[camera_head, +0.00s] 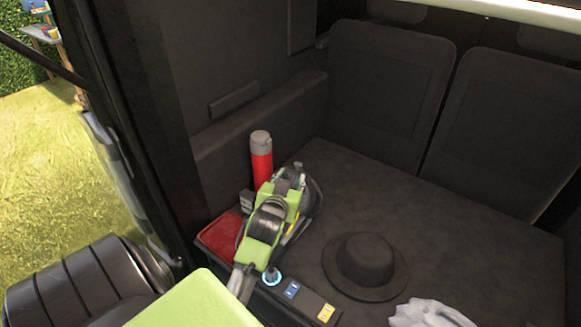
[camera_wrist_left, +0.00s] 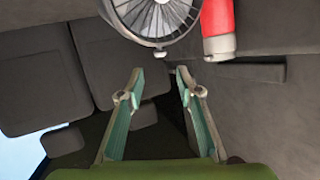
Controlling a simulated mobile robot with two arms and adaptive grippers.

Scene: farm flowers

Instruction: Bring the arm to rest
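My left gripper (camera_head: 289,175), green and grey, is over the near left part of the dark ledge, just right of a red bottle (camera_head: 261,160) with a grey cap. In the left wrist view its two fingers (camera_wrist_left: 159,80) stand apart with nothing between them. Beyond the fingertips, a grey round fan-like thing (camera_wrist_left: 156,18) and the red bottle (camera_wrist_left: 219,25) show at the top edge. In the head view my arm hides most of the fan-like thing. My right gripper is out of view.
A black hat (camera_head: 365,262) lies on the dark ledge (camera_head: 470,230), with a crumpled white item (camera_head: 428,314) at its front right. A red tray (camera_head: 219,236) sits left of my arm. Dark seat backs (camera_head: 387,90) stand behind. The ledge right of the hat is clear.

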